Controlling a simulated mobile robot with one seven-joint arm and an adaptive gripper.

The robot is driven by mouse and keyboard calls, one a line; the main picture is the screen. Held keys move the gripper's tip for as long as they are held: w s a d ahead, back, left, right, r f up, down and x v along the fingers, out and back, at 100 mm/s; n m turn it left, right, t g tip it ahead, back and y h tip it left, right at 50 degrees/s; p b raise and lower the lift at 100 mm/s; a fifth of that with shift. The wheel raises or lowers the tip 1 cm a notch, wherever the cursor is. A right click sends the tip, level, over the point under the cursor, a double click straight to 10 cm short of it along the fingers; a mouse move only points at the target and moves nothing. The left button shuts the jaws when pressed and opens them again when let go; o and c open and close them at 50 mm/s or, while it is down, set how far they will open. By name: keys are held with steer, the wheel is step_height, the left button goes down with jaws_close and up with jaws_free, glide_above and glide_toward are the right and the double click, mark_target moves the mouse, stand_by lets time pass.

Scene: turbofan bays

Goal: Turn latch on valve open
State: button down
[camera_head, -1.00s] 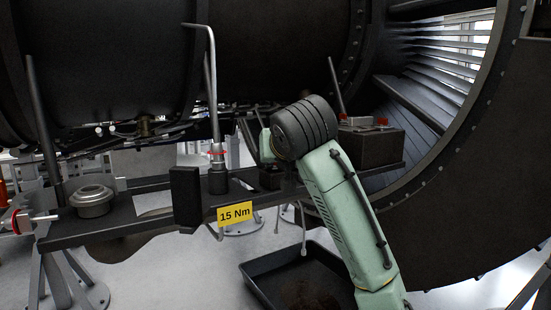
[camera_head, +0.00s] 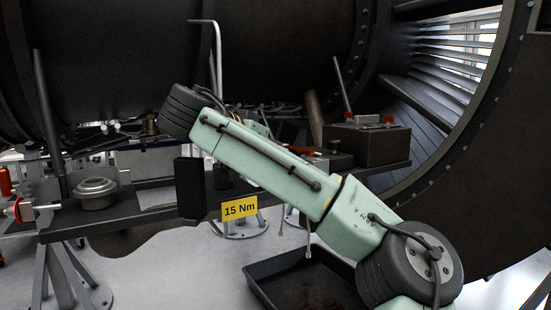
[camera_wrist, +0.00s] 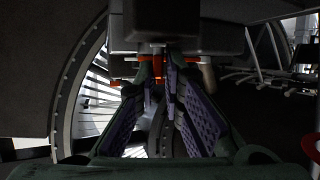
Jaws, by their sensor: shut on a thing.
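In the wrist view, my gripper (camera_wrist: 158,78) has its two purple-padded fingers reaching to a small orange-red latch (camera_wrist: 157,68) under a dark block-shaped body, which looks like the valve (camera_wrist: 155,22). The fingertips are closed in on the latch from both sides. Thin orange pieces stick out to the left and right of it. How far the latch is turned cannot be told. In the head view, my pale green arm crosses the bench and hides my gripper and the valve's middle part. A bent grey tube (camera_head: 217,60) rises behind the arm.
A dark bench (camera_head: 130,205) carries a round metal part (camera_head: 96,193), a black block (camera_head: 190,188) and a yellow 15 Nm label (camera_head: 239,208). A dark box (camera_head: 366,146) with red pieces stands right. The engine casing (camera_head: 270,50) hangs close above; a black tray (camera_head: 262,275) lies below.

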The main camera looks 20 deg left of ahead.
steer(key=shift+f+m+g+h+b, duration=0.1)
steer(key=shift+m+g+h+b, duration=0.3)
steer(key=shift+m+h+b, duration=0.3)
steer(key=c, duration=1.8)
jaws_free()
steer(key=shift+d, duration=0.1)
steer(key=shift+o, duration=0.4)
steer(key=shift+r+n+y+p, duration=0.2)
steer(key=shift+n+y+p, duration=0.2)
steer(key=shift+p, duration=0.3)
